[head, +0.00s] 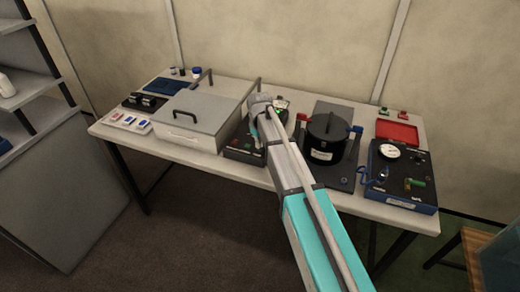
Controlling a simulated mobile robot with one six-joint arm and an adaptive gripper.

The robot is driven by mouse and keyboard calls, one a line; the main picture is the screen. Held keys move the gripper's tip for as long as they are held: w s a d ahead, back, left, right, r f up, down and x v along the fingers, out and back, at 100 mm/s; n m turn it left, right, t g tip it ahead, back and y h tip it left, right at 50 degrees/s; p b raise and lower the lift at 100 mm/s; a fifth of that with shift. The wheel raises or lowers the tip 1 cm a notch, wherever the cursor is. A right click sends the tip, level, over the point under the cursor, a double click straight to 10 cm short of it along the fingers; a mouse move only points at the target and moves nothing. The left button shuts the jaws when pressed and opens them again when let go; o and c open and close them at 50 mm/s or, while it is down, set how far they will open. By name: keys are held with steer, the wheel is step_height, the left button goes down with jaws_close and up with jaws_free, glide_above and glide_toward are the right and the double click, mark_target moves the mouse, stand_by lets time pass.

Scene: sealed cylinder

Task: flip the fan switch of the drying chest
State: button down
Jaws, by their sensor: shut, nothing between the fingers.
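The large light grey chest (185,133) with a flat lid and a dark handle stands on the left half of the table; I take it for the drying chest. Its lid is down. A dark control box (240,150) with small coloured parts stands just right of it, partly behind my arm. I cannot make out which part is the fan switch. My gripper (257,141) is small and partly hidden by my arm, over the dark control box. It is shut and empty. I cannot tell whether it touches the box.
A black lidded pot (326,138) stands on a dark plate right of my arm. A gauge box (402,178) and a red tray (397,132) are at the right end. Small cards (130,122) and a black rack (145,102) lie left of the chest.

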steer(key=shift+f+b, duration=0.65)
stand_by(0.5)
steer(key=shift+r, duration=0.15)
steer(key=shift+r+p, duration=3.4)
steer(key=shift+p, duration=0.15)
steer(key=s+d+m, duration=0.8)
steer(key=s+d, duration=1)
steer(key=s, duration=0.5)
steer(key=shift+d, duration=0.15)
